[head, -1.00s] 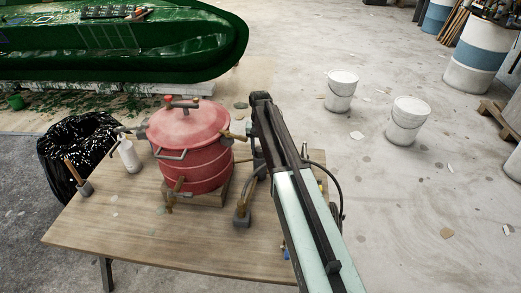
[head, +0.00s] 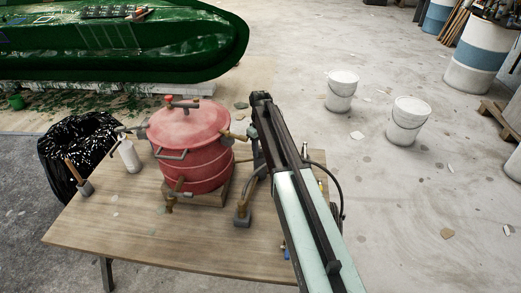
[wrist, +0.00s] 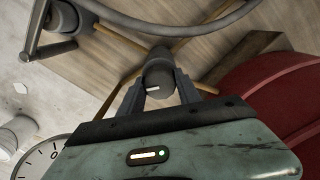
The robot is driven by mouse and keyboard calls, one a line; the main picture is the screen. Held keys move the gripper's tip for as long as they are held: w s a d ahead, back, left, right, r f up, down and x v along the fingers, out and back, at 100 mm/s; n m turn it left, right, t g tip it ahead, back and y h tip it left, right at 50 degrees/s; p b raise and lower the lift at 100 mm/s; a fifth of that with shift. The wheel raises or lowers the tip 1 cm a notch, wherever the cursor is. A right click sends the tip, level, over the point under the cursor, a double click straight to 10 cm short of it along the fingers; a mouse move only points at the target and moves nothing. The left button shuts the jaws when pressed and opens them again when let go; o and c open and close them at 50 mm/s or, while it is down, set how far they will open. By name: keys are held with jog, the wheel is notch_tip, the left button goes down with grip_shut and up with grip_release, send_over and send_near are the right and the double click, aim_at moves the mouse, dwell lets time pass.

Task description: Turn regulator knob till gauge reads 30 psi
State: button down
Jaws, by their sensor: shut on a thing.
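In the wrist view my gripper (wrist: 159,84) is shut on a dark grey round regulator knob (wrist: 158,68), with one finger on each side of it. A short white mark shows on the knob's face. A gauge (wrist: 38,160) with a white dial shows at the lower left, cut off by the frame edge and my gripper's body. In the head view my arm hides the knob and the gauge.
A red pressure pot (head: 190,140) stands on the wooden table (head: 130,235), close to the left of my arm; its side also shows in the wrist view (wrist: 275,100). Hoses and brass fittings surround the knob. A white bottle (head: 129,156) stands farther left.

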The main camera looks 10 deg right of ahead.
aim_at(260, 149)
jog(key=shift+n, duration=0.6)
jog(key=c, duration=0.8)
grip_release()
jog(key=shift+c, duration=0.2)
notch_tip(260, 149, up, 8)
jog(key=p, duration=0.8)
jog(key=shift+f, duration=0.1)
